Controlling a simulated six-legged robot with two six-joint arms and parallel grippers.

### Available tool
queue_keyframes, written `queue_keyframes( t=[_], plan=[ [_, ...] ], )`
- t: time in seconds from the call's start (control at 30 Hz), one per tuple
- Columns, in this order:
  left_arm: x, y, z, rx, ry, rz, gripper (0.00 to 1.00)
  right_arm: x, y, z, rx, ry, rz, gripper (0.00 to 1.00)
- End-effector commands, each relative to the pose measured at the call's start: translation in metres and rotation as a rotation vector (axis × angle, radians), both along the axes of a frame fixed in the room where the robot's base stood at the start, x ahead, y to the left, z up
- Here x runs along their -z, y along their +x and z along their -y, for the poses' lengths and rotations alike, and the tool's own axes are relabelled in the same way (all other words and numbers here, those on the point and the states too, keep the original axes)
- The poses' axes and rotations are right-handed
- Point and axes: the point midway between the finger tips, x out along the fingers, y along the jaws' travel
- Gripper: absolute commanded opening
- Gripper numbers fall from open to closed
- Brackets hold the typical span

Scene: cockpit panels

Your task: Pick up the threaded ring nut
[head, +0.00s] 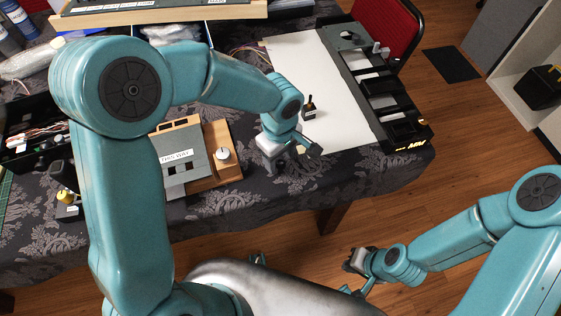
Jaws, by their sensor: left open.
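I cannot make out the threaded ring nut for sure in the head view; it may be too small or hidden behind my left arm. My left gripper (297,160) is open over the front part of the table, with patterned cloth below it. I see nothing between its fingers. My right gripper (354,264) is low at the right, off the table and above the wooden floor; its fingers are too small to read.
A grey panel on a wooden board with a white knob (222,154) lies left of my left gripper. A black slotted frame (376,88) lies along the right. A red chair (386,28) stands behind.

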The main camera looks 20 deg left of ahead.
Motion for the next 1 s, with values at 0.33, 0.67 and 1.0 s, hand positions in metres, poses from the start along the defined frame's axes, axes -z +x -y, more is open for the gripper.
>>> queue_keyframes(
  t=[0.33, 0.67, 1.0],
  plan=[
    [0.001, 0.000, 0.000, 0.000, 0.000, 0.000, 0.12, 0.000, 0.000, 0.000, 0.000, 0.000, 0.000, 0.00],
    [0.000, 0.000, 0.000, 0.000, 0.000, 0.000, 0.00, 0.000, 0.000, 0.000, 0.000, 0.000, 0.000, 0.00],
    [-0.040, 0.001, 0.000, -0.001, -0.002, 0.006, 0.00, -0.006, 0.000, 0.000, 0.000, 0.000, 0.000, 0.00]
  ],
)
